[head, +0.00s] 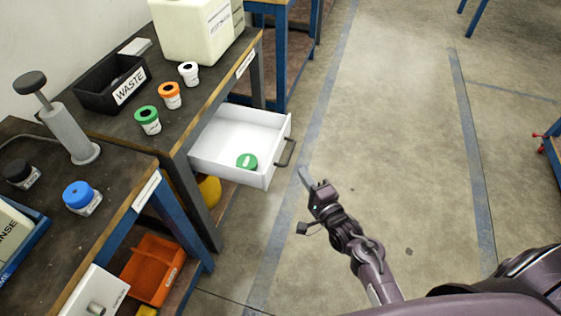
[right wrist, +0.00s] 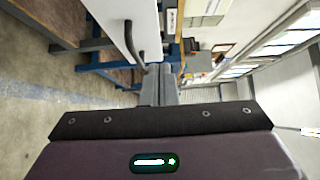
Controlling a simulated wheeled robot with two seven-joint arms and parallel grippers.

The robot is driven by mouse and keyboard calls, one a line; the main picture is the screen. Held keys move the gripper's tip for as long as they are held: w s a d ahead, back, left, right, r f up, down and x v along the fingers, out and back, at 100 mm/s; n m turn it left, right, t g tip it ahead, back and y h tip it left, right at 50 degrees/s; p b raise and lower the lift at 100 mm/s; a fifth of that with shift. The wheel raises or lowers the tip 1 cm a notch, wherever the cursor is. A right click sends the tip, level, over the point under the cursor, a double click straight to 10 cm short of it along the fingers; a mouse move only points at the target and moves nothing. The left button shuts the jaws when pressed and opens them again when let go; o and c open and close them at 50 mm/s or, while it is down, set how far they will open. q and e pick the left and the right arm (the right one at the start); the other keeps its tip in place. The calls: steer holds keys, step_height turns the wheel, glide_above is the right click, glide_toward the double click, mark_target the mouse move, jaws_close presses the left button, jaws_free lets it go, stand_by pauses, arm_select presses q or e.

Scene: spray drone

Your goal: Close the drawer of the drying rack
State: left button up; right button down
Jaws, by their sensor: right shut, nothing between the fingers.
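The white drawer (head: 225,167) stands pulled out from under the workbench, with a green-lidded item (head: 247,161) inside. Its dark handle (head: 286,152) is on the front panel, facing right. My right gripper (head: 303,176) is shut and empty, just to the right of the drawer front and slightly below the handle, apart from it as far as I can see. In the right wrist view the shut fingers (right wrist: 159,84) show near the drawer front (right wrist: 112,25) and the handle (right wrist: 137,45). My left gripper is not in view.
The bench above holds a black waste bin (head: 110,82), several lidded jars and a large cream container (head: 193,30). A nearer bench carries a blue-lidded jar (head: 82,197), with an orange bin (head: 152,268) below. The floor right of the drawer is clear.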

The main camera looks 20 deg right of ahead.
mark_target(275, 151)
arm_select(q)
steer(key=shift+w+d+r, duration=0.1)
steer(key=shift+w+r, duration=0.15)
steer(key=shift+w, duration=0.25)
arm_select(e)
steer(key=shift+w+a+f, duration=0.1)
steer(key=shift+w+a, duration=0.6)
steer(key=shift+w, duration=0.55)
steer(key=shift+w+a+r, duration=0.1)
steer(key=shift+w+a, duration=0.65)
steer(key=shift+w, duration=0.55)
steer(key=shift+w+a+f, duration=0.1)
steer(key=shift+w+a, duration=0.6)
steer(key=shift+w, duration=0.55)
arm_select(q)
steer(key=shift+b, duration=0.3)
